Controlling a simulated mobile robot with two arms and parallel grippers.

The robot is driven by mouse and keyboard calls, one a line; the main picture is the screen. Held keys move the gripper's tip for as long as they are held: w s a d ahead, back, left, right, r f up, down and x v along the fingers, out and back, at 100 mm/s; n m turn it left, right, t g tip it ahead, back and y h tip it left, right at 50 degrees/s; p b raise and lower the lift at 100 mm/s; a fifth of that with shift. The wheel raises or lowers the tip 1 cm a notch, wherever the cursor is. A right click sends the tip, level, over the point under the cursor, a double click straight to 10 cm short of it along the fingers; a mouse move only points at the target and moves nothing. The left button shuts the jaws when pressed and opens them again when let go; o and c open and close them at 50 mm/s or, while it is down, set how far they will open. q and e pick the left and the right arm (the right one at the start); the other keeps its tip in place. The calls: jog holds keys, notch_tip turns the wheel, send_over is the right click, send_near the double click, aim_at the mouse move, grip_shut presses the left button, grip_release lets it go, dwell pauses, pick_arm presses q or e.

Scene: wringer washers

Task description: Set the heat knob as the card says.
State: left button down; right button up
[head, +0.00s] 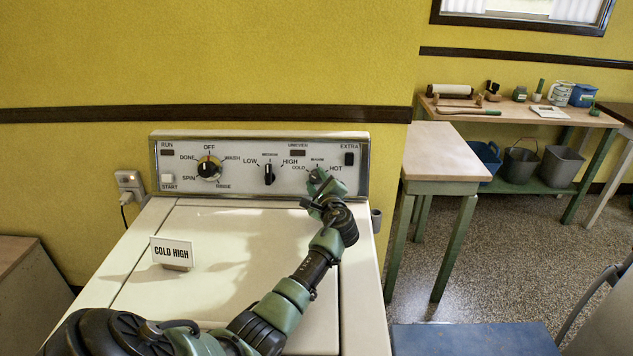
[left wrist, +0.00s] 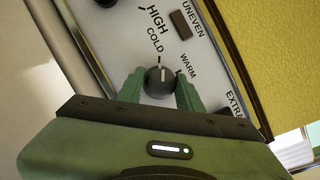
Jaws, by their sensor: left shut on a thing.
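The card (head: 171,252) stands on the washer top and reads COLD HIGH. The heat knob (left wrist: 160,78), at the COLD, WARM and HOT labels, is round and dark with a white pointer line. In the left wrist view the line points roughly at the tick by COLD. My left gripper (left wrist: 161,92) is shut on this knob, one green finger on each side. In the head view my gripper (head: 317,184) covers most of the knob. The middle knob (head: 269,174), between LOW and HIGH, points about straight up, toward MEDIUM. My right gripper is not in view.
The control panel (head: 235,190) also bears a dial (head: 209,168) with OFF, WASH, RINSE, SPIN and DONE. A START button (head: 167,178) and an EXTRA switch (head: 349,159) sit at its ends. A side table (head: 440,150) stands to the right.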

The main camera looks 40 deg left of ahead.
pick_arm(q)
jog(key=shift+w+r, duration=0.1)
jog(key=shift+r, duration=0.2)
jog(key=c, duration=1)
grip_release()
jog(key=shift+w+f, duration=0.15)
jog(key=shift+f, duration=0.15)
jog(key=shift+s+d+r+p, duration=0.2)
jog(key=shift+s+d+p, duration=0.1)
jog(key=shift+d+p, duration=0.1)
jog(key=p+v, duration=0.3)
jog(key=v, duration=0.3)
jog(key=shift+d, duration=0.15)
jog(key=shift+s+d, duration=0.15)
jog(key=shift+d, duration=0.1)
jog(key=shift+f, duration=0.1)
jog(key=shift+f, duration=0.1)
